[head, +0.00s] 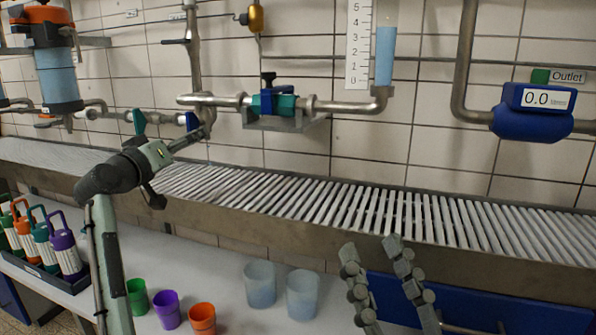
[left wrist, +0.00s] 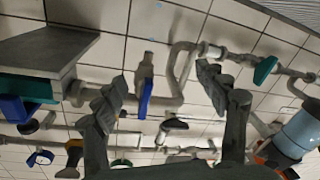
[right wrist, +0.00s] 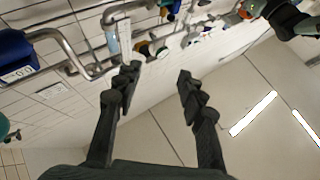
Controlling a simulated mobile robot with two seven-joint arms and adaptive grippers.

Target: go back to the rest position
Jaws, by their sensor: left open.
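My right gripper (head: 371,246) points up at the lower right of the head view, in front of the slatted channel. Its fingers are apart with nothing between them. It also shows open and empty in the right wrist view (right wrist: 158,74), with wall pipes and the ceiling beyond. My left arm rises at the left of the head view, and its gripper (head: 188,143) points toward the wall pipes, small and partly hard to make out. In the left wrist view, the left gripper (left wrist: 160,84) is open and empty, with pipes and a tiled wall beyond its fingers.
A slatted channel (head: 290,198) runs along the wall below a teal valve (head: 271,103) and blue flow meter (head: 536,112). The white bench holds green (head: 138,297), purple (head: 167,309) and orange (head: 202,318) cups, two clear beakers (head: 302,294) and a bottle rack (head: 62,284).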

